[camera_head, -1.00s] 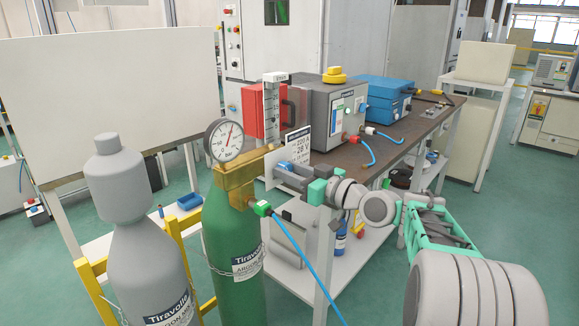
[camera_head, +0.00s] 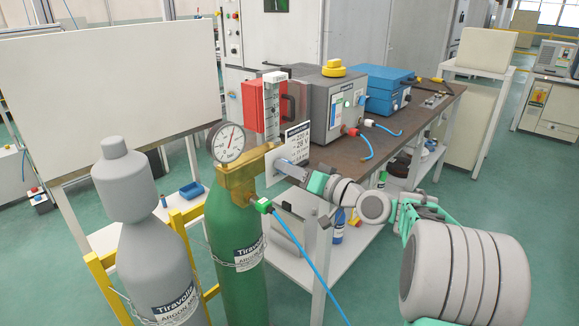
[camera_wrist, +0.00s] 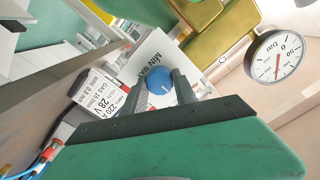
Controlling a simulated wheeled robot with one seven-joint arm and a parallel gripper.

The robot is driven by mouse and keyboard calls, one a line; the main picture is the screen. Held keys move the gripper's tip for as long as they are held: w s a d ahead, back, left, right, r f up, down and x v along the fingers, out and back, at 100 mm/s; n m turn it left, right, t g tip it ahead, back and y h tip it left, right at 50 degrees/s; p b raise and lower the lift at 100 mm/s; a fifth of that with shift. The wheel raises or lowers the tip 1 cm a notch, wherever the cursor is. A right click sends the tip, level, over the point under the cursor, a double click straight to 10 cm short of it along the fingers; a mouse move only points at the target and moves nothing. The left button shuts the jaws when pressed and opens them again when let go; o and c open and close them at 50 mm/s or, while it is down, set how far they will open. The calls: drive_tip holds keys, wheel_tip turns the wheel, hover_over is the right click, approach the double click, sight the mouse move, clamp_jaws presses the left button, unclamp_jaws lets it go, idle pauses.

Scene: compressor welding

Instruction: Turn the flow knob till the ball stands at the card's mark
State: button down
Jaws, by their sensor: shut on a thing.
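The blue flow knob (camera_wrist: 158,80) sits on a white plate marked MIN and MAX (camera_wrist: 150,58). My gripper (camera_wrist: 162,84) is shut on the knob, one finger on each side. In the head view my gripper (camera_head: 284,166) reaches the regulator's right side and hides most of the knob. The clear flow tube with its scale (camera_head: 271,105) stands upright above the brass regulator (camera_head: 236,180); I cannot make out the ball. The card (camera_head: 297,146) stands behind my gripper with 220 A and 28 V on it. It also shows in the wrist view (camera_wrist: 96,94). Its flow mark is too small to read.
A round pressure gauge (camera_head: 229,143) sits left of the tube. The green cylinder (camera_head: 233,245) and a grey cylinder (camera_head: 150,240) stand below. A blue hose (camera_head: 298,245) hangs from the regulator. The workbench (camera_head: 350,152) carries grey and blue machines.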

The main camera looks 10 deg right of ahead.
idle(0.3)
drive_tip(key=c, duration=1)
unclamp_jaws()
drive_tip(key=shift+o, duration=0.2)
drive_tip(key=v, duration=0.8)
